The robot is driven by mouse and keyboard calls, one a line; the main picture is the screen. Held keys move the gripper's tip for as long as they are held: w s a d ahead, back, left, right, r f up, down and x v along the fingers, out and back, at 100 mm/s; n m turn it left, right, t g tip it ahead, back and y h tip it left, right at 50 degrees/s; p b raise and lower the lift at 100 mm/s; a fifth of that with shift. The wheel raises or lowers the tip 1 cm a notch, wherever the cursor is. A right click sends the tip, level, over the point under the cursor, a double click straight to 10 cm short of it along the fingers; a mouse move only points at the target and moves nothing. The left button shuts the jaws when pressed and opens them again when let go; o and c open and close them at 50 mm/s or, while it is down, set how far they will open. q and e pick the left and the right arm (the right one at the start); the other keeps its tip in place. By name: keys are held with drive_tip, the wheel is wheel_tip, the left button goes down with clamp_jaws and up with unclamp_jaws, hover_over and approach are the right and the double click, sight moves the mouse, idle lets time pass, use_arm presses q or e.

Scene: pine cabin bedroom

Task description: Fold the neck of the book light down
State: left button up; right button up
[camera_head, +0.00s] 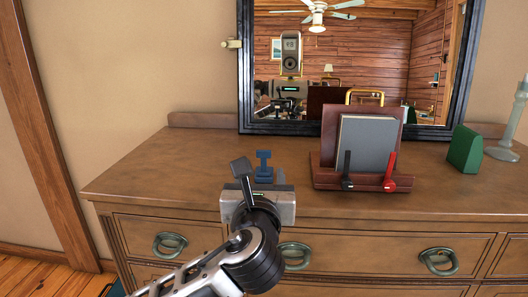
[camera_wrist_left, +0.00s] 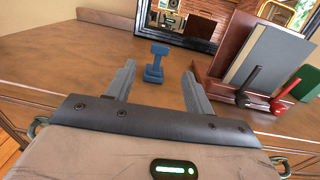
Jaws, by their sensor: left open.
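A small blue book light (camera_head: 264,166) stands on the dresser top, its neck upright with a wider head across the top. It also shows in the left wrist view (camera_wrist_left: 155,64), beyond and between my fingertips. My left gripper (camera_head: 261,178) is open and empty at the dresser's front edge, its fingers pointing toward the book light. In the left wrist view the fingers (camera_wrist_left: 159,80) stand apart on either side of the light's line, with bare wood between them and its base. The base is partly hidden in the head view. My right gripper is not in view.
Right of the light, a reddish-brown wooden stand (camera_head: 330,172) holds a grey book (camera_head: 365,145), with a black lever and a red lever (camera_head: 390,172) in front. A green block (camera_head: 464,150) sits farther right. A dark-framed mirror (camera_head: 245,75) stands behind. The dresser's left side (camera_head: 150,170) is clear.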

sight(264, 153)
use_arm(q)
drive_tip(key=w, duration=1.3)
drive_tip(key=shift+w+a+b, duration=0.15)
drive_tip(key=shift+a+b, duration=0.15)
drive_tip(key=shift+a, duration=0.05)
drive_tip(key=shift+c, duration=0.3)
drive_tip(key=c, duration=0.9)
